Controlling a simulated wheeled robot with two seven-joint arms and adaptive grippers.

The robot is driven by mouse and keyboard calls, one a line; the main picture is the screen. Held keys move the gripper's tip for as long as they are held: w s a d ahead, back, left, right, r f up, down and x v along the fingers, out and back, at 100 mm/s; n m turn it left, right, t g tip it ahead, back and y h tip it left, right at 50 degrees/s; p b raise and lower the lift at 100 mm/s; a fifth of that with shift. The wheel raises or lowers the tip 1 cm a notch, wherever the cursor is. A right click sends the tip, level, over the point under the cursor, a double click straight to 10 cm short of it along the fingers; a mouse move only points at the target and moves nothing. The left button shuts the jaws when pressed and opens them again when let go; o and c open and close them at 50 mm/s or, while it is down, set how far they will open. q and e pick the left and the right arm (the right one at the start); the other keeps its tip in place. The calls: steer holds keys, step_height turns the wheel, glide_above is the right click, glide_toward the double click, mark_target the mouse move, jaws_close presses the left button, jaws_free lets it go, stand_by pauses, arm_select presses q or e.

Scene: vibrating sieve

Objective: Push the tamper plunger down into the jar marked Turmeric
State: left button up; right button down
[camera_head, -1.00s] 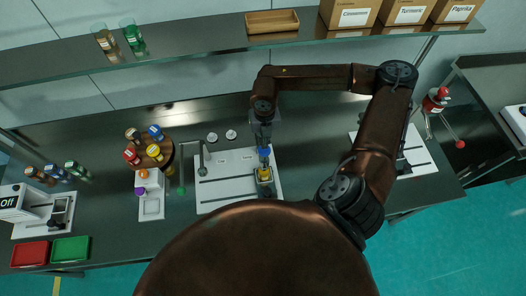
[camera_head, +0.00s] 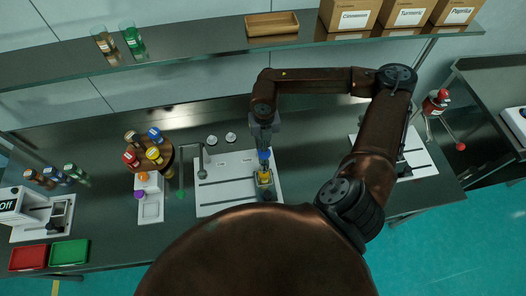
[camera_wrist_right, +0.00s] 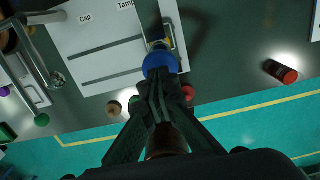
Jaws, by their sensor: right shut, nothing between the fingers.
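My right gripper (camera_head: 263,143) is shut and empty, pointing down over the station on the white board. Its closed tips also show in the right wrist view (camera_wrist_right: 158,80), at or very near the blue tamper plunger (camera_wrist_right: 160,60). I cannot tell whether they touch. The blue plunger top (camera_head: 263,156) stands upright over a small clear jar (camera_head: 265,190) with yellow contents or parts showing. The jar's label is not readable, and the gripper and plunger partly cover it. My left gripper is not in view.
The white board (camera_head: 220,200) has slots and labels, "Cap" among them. A round rack (camera_head: 168,150) of coloured-lid jars stands to its left. Red (camera_head: 28,257) and green (camera_head: 70,252) trays lie at the front left. A box marked Turmeric (camera_head: 405,14) is on the shelf.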

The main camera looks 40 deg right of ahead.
mark_target(264, 155)
steer(key=shift+f, duration=0.1)
stand_by(0.4)
steer(key=shift+f+b, duration=3.15)
steer(key=shift+f, duration=0.35)
steer(key=shift+r, duration=0.15)
steer(key=shift+r+p, duration=2.75)
steer(key=shift+r, duration=2.7)
